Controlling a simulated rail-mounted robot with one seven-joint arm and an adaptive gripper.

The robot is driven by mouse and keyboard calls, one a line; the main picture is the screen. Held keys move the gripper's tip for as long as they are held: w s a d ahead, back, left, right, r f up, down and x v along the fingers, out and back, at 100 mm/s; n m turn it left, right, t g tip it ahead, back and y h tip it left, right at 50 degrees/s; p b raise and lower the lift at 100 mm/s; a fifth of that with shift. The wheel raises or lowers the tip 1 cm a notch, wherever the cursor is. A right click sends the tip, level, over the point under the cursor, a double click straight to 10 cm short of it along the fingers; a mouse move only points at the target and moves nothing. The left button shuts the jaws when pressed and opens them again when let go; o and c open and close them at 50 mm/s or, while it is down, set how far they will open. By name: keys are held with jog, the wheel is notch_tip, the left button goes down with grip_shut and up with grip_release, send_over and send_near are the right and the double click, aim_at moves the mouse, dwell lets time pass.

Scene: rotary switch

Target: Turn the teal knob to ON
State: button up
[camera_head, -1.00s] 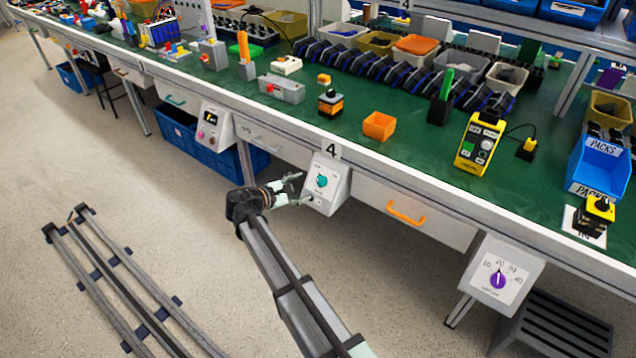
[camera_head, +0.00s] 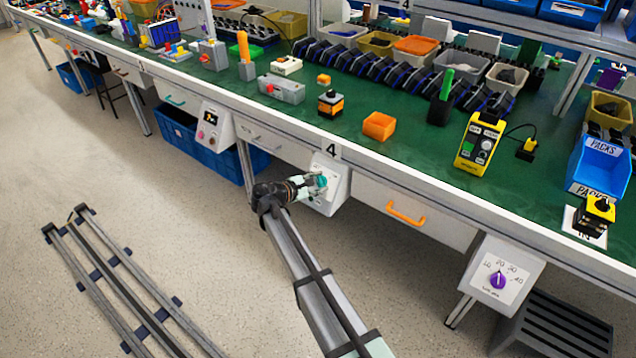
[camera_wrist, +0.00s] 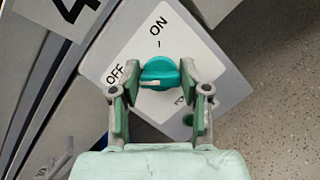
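The teal knob (camera_wrist: 160,73) sits on a white switch box (camera_head: 334,199) with an OFF label at its left and an ON label above it in the wrist view. Its pale pointer mark faces left, just below OFF. In the head view the knob (camera_head: 321,182) is partly covered by my gripper. My gripper (camera_wrist: 160,76) has one finger on each side of the knob, and both fingertips look to be against its sides. The fingers hide its left and right edges.
A smaller green part (camera_wrist: 189,119) on the box shows behind the right finger. The box hangs at the bench front below a "4" label (camera_head: 331,150). An orange drawer handle (camera_head: 405,214) and a purple dial (camera_head: 498,281) are to the right.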

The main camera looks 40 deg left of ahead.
jog(key=c, duration=0.4)
jog(key=shift+m, duration=0.5)
jog(key=m+b, duration=0.1)
jog(key=m, duration=0.2)
jog(key=shift+g+h, duration=0.4)
jog(key=m+g+b, duration=0.1)
jog(key=m+b, duration=0.1)
jog(key=m, duration=0.2)
jog(key=shift+m, duration=0.4)
jog(key=m+g+b, duration=0.1)
jog(key=m, duration=0.4)
jog(key=shift+f+g+b, duration=0.15)
jog(key=shift+g+b, duration=0.25)
jog(key=shift+m+g+y+b, duration=0.45)
jog(key=shift+m+b, duration=0.25)
jog(key=shift+m, duration=1.2)
